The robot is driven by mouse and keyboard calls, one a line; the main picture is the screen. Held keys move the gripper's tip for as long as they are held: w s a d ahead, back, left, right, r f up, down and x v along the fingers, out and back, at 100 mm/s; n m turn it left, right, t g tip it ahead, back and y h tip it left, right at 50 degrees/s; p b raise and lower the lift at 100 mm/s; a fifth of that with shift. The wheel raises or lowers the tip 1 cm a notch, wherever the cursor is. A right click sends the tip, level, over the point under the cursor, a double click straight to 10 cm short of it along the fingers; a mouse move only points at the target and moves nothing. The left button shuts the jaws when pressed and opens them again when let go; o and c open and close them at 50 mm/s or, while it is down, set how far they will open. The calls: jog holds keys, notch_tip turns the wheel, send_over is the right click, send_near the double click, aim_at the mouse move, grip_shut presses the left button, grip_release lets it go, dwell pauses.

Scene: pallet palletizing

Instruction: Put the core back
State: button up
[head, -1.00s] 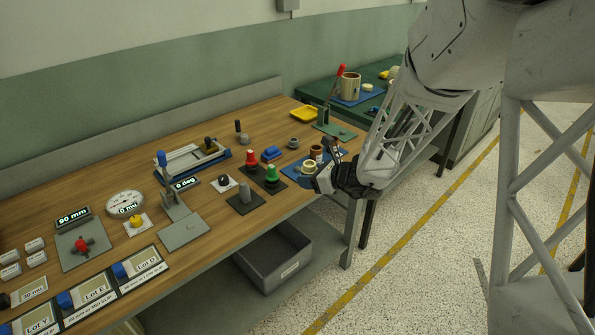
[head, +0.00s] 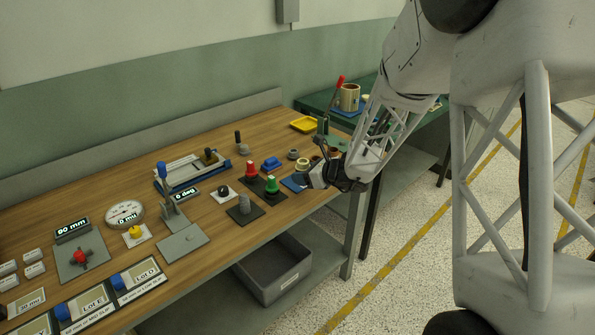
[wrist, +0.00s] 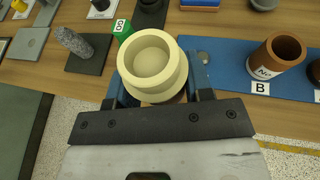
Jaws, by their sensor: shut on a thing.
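A cream stepped ring, the core (wrist: 152,62), is between the blue fingers of my gripper (wrist: 156,88) in the wrist view. The fingers are shut on its sides; its lower part is partly hidden by my gripper. In the head view the core (head: 302,163) shows just behind my gripper (head: 304,178), seemingly raised above the bench. A blue mat (wrist: 228,62) lies beyond and to the right, with a small grey round spot on its bare part. A brown hollow cylinder (wrist: 277,57) stands on it by a label B.
A grey speckled cylinder (wrist: 74,42) on a dark plate and a green block (wrist: 123,30) are left of the core. Red (head: 250,170) and green (head: 272,184) knobs stand left of my gripper. The bench's front edge is close by.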

jog(key=w, duration=0.2)
jog(key=w+a, duration=0.1)
jog(key=w, duration=0.2)
jog(key=w+a, duration=0.1)
jog(key=w, duration=0.1)
jog(key=shift+w+f, duration=0.35)
jog(key=shift+w, duration=0.05)
jog(key=shift+f, duration=0.15)
jog(key=shift+f, duration=1.6)
jog(key=shift+f, duration=0.6)
jog(key=o, duration=0.9)
jog(key=shift+r, duration=0.1)
